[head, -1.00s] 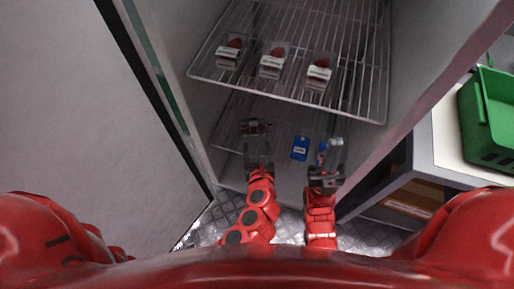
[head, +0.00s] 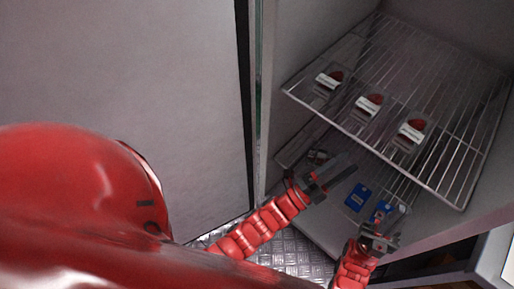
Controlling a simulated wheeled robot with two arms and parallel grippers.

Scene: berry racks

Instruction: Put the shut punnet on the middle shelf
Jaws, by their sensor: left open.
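Three punnets with red berries and white labels, a left one (head: 330,79), a middle one (head: 368,104) and a right one (head: 411,131), stand in a row on the upper wire shelf (head: 440,100) in view. I cannot tell whether their lids are shut. A small dark item (head: 318,155), perhaps another punnet, is on the lower shelf (head: 398,188). My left gripper (head: 326,180) is open and empty below the upper shelf, close to this dark item. My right gripper (head: 381,236) is lower right, by a blue and white item (head: 381,211); whether it holds anything is unclear.
A blue box (head: 358,197) lies on the lower shelf between my grippers. The cabinet's left wall and a pale door panel (head: 130,80) stand to the left. The upper shelf is bare behind and right of the punnets. A counter edge (head: 492,255) is at lower right.

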